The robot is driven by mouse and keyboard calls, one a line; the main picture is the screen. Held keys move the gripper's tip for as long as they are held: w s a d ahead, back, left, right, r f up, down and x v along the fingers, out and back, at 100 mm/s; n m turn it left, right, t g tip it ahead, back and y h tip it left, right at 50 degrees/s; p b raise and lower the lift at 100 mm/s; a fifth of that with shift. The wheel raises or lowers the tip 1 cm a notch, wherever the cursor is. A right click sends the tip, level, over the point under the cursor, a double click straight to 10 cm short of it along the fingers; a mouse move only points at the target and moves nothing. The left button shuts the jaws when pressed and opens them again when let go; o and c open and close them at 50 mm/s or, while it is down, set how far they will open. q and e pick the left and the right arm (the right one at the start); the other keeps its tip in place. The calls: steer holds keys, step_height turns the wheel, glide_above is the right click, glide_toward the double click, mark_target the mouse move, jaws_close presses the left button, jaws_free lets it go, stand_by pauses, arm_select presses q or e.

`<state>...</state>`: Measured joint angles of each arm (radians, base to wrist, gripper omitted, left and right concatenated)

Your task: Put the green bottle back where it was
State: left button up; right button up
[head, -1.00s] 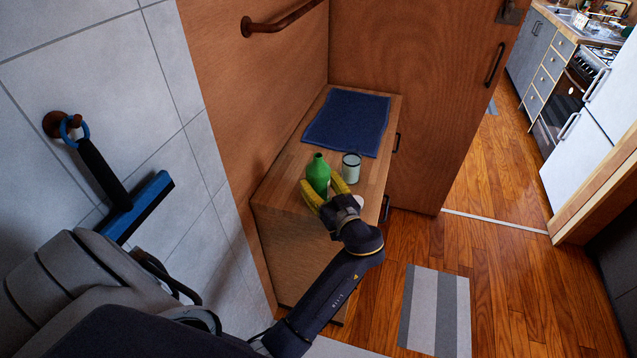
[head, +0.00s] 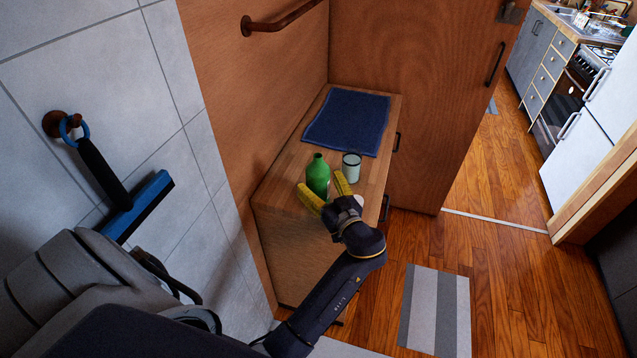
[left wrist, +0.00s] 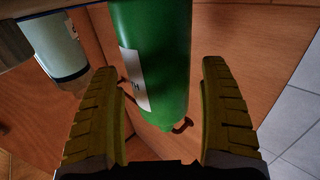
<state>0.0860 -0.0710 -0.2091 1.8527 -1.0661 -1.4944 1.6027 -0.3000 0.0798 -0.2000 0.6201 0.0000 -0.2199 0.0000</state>
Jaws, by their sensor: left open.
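The green bottle (head: 318,174) stands upright on the wooden cabinet top, beside a pale cup (head: 351,167). My left gripper (head: 325,190) is open at the near side of the bottle, its yellow fingers spread apart. In the left wrist view the bottle (left wrist: 155,60) with its white label lies between and beyond the two fingers (left wrist: 160,95). There is a visible gap on both sides of it there. My right gripper is not in view.
A blue cloth (head: 346,121) lies at the back of the cabinet top (head: 278,192). The cup also shows in the left wrist view (left wrist: 55,45), close to the left finger. A wooden wall (head: 260,90) stands to the left of the cabinet.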

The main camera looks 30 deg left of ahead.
mark_target(324, 190)
arm_select(q)
steer(key=shift+v, duration=2.35)
